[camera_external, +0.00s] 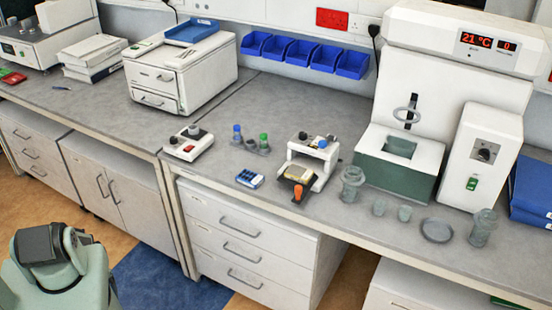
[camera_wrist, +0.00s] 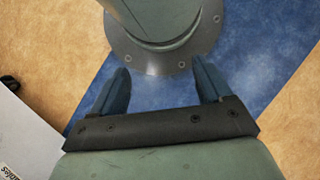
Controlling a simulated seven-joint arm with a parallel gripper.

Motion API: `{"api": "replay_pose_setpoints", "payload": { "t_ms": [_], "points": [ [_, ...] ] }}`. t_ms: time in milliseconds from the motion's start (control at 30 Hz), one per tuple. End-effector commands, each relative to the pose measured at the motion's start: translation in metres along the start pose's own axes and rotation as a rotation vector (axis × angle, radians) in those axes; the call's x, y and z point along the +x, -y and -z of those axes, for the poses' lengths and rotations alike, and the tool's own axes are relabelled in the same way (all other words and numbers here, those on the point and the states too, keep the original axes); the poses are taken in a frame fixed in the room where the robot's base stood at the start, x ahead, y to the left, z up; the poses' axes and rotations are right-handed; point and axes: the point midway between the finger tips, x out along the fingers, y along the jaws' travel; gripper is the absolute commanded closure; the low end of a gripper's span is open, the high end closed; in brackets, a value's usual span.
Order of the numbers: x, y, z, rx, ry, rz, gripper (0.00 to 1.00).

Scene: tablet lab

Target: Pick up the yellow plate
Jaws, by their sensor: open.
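A small pale-yellow flat piece (camera_external: 299,173), likely the yellow plate, lies on a dark base under a white bridge-shaped stand (camera_external: 319,156) near the bench's front edge. It is too small to make out fully. In the wrist view my gripper (camera_wrist: 160,68) has its two blue fingers spread apart with nothing between them. It points down toward my own round base flange and the floor, away from the bench. In the external view my arm shows at the lower left, far from the yellow piece; the fingers cannot be made out there.
An orange-handled tool (camera_external: 298,191) stands right in front of the yellow piece. A blue-and-white box (camera_external: 250,179) and a grey rack (camera_external: 251,147) with coloured-top tubes are to its left. A glass jar (camera_external: 352,184), small beakers and a grey dish (camera_external: 437,230) are to its right.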

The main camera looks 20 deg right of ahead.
Motion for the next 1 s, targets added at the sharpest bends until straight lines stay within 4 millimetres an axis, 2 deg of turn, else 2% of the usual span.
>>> {"api": "replay_pose_setpoints", "payload": {
  "t_ms": [33, 133, 367, 467, 533, 667, 767, 1000],
  "points": [
    [0.0, 0.0, 0.0, 0.0, 0.0, 0.0, 0.17],
    [0.0, 0.0, 0.0, 0.0, 0.0, 0.0, 0.08],
    [-0.001, 0.001, 0.001, -0.001, -0.004, 0.0, 0.08],
    [-0.006, 0.005, 0.011, -0.006, -0.032, 0.002, 0.08],
    [-0.015, 0.011, 0.027, -0.013, -0.078, 0.005, 0.08],
    [-0.044, 0.034, 0.068, -0.036, -0.207, 0.021, 0.08],
    [-0.074, 0.059, 0.103, -0.058, -0.324, 0.041, 0.08],
    [-0.156, 0.131, 0.169, -0.114, -0.593, 0.118, 0.08]
  ]
}}
